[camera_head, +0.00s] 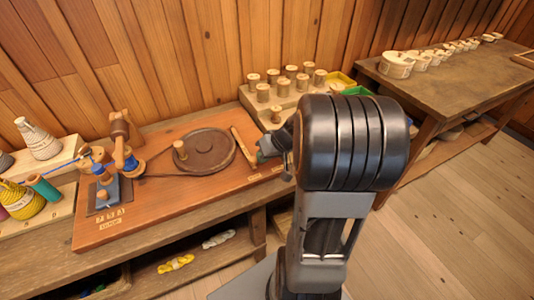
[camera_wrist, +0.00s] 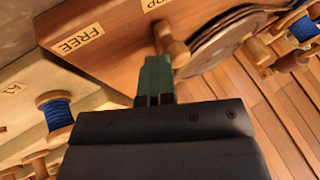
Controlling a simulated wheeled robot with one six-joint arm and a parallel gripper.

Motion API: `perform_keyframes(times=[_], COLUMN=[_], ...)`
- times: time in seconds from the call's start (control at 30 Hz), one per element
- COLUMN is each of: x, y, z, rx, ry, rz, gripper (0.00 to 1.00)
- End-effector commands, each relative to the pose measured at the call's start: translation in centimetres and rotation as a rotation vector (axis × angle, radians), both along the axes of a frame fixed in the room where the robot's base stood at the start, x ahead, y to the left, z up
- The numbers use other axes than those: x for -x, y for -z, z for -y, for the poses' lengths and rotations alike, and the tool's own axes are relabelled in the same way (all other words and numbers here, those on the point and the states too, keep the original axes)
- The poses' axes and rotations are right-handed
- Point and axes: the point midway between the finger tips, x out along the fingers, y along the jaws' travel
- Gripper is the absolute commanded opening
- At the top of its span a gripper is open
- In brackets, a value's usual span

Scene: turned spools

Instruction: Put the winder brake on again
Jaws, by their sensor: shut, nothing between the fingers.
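The winder brake is a pale wooden lever (camera_head: 244,141) on the reddish board, right of the dark round wheel (camera_head: 222,151). In the wrist view the lever's rounded wooden end (camera_wrist: 174,46) is just beyond my fingertips, close to the wheel's rim (camera_wrist: 212,48). A "FREE" label (camera_wrist: 77,38) lies to its left; a partly cut-off label ending "OP" (camera_wrist: 159,4) lies above it. My gripper (camera_head: 267,148) is at the board's right end; its green fingers (camera_wrist: 155,68) are shut and empty. I cannot tell whether they touch the lever.
A stepped rack of wooden spools (camera_head: 284,95) stands behind the board's right end. A blue-thread spool (camera_wrist: 56,110) is left of my fingers in the wrist view. A winding post (camera_head: 122,145) stands at the board's left. A second table (camera_head: 440,85) is at right.

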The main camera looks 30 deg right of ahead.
Motion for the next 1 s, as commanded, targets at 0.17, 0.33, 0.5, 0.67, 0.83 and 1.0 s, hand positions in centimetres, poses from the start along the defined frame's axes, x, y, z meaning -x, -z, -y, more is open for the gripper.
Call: perform_keyframes(times=[0.17,0.33,0.5,0.67,0.83,1.0], x=[0.3,0.7,2.4,3.7,4.7,5.2], y=[0.2,0.1,-3.5,-5.7,-7.4,-8.2], z=[0.8,3.9,4.9,5.8,6.5,6.8], rx=[-0.011,-0.006,-0.001,-0.002,-0.001,-0.002], ry=[-0.012,-0.007,-0.010,-0.012,-0.014,-0.015], rz=[-0.005,0.000,0.004,0.002,0.001,0.001], gripper=[0.00,0.00,0.00,0.00,0.00,0.00])
